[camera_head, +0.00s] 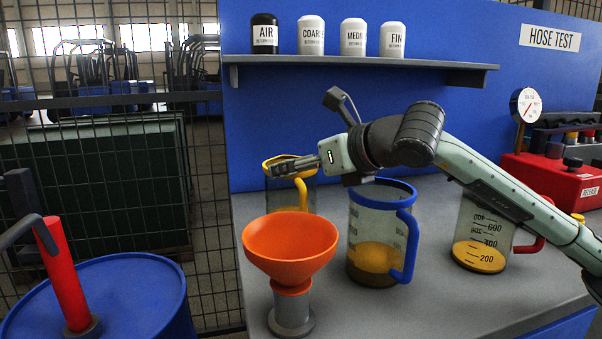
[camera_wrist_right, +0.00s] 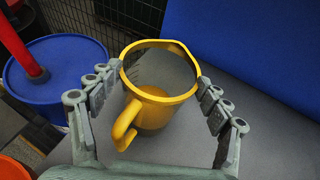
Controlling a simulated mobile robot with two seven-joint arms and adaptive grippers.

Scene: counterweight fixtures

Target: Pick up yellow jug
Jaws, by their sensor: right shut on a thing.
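The yellow jug (camera_head: 281,196) stands upright at the back left of the grey bench in the head view, behind the orange funnel. It has a yellow rim and handle and a see-through body; its base is partly hidden. My right gripper (camera_head: 287,167) reaches it from the right at rim height. In the right wrist view, the jug (camera_wrist_right: 155,117) sits between the two fingers of the right gripper (camera_wrist_right: 158,79), which is shut on it near the rim. Its handle points toward the lower left there. I cannot tell whether the jug is off the bench. My left gripper is not in view.
A blue-handled jug (camera_head: 377,235) and a red-handled jug (camera_head: 480,243) stand to the right. An orange funnel (camera_head: 289,249) is in front. A shelf (camera_head: 360,69) with several labelled cups hangs above. A blue drum (camera_head: 110,300) with a red pump stands left of the bench.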

